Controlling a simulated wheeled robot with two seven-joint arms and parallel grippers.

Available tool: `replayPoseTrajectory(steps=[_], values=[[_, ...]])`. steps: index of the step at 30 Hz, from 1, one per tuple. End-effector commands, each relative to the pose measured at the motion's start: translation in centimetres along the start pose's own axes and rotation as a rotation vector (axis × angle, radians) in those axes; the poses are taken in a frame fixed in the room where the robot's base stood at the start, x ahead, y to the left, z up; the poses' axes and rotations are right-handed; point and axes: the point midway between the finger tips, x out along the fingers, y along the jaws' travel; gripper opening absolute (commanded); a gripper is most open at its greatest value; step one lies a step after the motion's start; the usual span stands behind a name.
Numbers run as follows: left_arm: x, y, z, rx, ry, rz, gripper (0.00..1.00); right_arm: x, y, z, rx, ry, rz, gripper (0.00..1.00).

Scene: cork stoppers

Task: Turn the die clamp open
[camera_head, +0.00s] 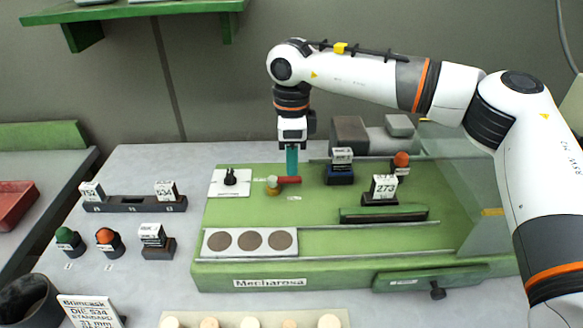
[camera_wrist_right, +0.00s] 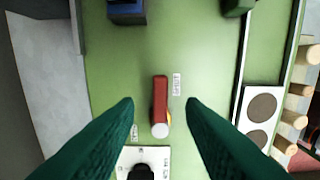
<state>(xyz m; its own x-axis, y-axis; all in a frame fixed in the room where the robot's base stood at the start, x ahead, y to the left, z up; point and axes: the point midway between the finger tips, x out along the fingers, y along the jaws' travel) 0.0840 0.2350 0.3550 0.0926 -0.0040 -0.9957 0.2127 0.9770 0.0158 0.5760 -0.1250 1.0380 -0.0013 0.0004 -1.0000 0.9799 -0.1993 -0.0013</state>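The die clamp is a short red lever (camera_head: 288,180) with a pale round end and a brass-yellow base (camera_head: 273,188), on the green machine top. In the right wrist view the red lever (camera_wrist_right: 160,92) points up the picture, its pale end (camera_wrist_right: 160,130) lowest. My right gripper (camera_head: 291,172) hangs down over the lever. In the wrist view its dark green fingers (camera_wrist_right: 160,106) are spread wide, one on each side of the lever, with clear gaps. Nothing is between them except the lever below. My left gripper is not in view.
A white plate with a black knob (camera_head: 230,177) sits left of the clamp. A blue block (camera_head: 340,176) and the 273 card holder (camera_head: 382,188) stand to its right. A plate with three brown discs (camera_head: 251,240) lies in front. Green surface around the lever is clear.

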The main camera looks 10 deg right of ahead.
Motion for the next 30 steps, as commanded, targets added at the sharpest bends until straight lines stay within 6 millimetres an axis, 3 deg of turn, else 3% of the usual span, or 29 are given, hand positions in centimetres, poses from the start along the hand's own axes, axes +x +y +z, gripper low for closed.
replayPoseTrajectory(steps=[7, 18, 25, 30], values=[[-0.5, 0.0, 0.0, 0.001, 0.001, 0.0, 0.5, 3.1, 0.0, 0.0, 0.0, -0.001, 0.0, 0.36], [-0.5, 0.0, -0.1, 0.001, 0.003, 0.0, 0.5, 3.8, 0.0, 0.0, 0.0, 0.0, 0.001, 0.36], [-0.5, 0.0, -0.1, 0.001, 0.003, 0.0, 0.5, 3.7, 0.0, 0.0, 0.0, 0.0, 0.001, 0.0], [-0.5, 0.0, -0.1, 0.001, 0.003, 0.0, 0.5, 3.7, 0.0, 0.0, -0.003, 0.0, 0.001, 0.0]])
